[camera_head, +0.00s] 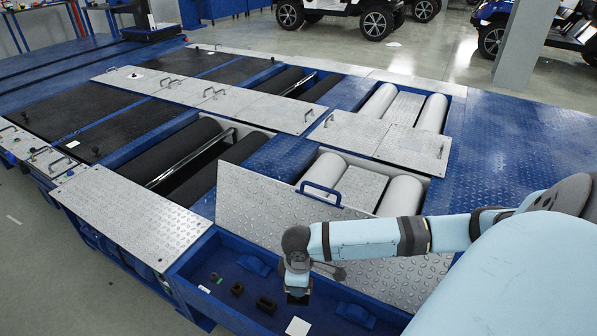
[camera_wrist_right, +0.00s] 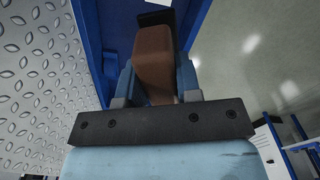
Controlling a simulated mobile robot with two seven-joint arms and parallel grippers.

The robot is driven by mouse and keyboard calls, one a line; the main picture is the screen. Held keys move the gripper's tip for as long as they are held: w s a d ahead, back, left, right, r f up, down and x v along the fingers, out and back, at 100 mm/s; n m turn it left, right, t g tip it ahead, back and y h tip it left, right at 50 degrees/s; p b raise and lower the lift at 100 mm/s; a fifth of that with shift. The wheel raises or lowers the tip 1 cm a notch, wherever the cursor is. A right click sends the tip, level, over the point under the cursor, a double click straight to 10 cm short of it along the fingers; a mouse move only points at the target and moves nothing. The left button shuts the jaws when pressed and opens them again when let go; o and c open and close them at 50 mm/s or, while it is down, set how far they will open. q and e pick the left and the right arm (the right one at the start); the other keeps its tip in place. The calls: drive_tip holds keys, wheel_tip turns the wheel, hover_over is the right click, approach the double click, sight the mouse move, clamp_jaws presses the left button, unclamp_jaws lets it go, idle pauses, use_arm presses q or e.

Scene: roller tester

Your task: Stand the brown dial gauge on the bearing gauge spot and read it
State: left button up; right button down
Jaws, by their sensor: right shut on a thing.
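My right gripper (camera_head: 298,282) reaches down over the blue tray at the front of the tester. In the right wrist view the gripper (camera_wrist_right: 155,92) is shut on a brown block-shaped body, which I take as the brown dial gauge (camera_wrist_right: 155,62). A dark part shows at the gauge's far end. In the head view the gripper largely hides the gauge, and its dial face is not visible. I cannot tell whether it touches the tray floor. I cannot pick out the bearing gauge spot for sure. My left gripper is not in view.
The blue tray (camera_head: 222,255) holds small dark blocks (camera_head: 265,304), a white square (camera_head: 298,326) and blue holders (camera_head: 355,315). A tilted tread-plate cover (camera_head: 245,205) with a blue handle (camera_head: 320,190) stands behind it. Exposed rollers (camera_head: 400,196) lie beyond.

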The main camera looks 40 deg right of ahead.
sight(292, 300)
wheel_tip(292, 300, down, 5)
drive_tip(key=shift+f+b, duration=0.2)
drive_tip(key=shift+b, duration=0.75)
wheel_tip(292, 300, down, 13)
drive_tip(key=b, duration=0.6)
drive_tip(key=shift+f, duration=0.15)
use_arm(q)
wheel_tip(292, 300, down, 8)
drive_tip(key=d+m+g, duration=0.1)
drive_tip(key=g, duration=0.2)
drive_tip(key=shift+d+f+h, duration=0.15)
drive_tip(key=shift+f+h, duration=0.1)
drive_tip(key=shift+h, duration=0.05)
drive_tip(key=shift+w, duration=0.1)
use_arm(e)
drive_tip(key=c, duration=0.8)
unclamp_jaws()
drive_tip(key=shift+f, duration=0.1)
wheel_tip(292, 300, up, 12)
drive_tip(key=p, duration=0.5)
drive_tip(key=shift+p, duration=0.35)
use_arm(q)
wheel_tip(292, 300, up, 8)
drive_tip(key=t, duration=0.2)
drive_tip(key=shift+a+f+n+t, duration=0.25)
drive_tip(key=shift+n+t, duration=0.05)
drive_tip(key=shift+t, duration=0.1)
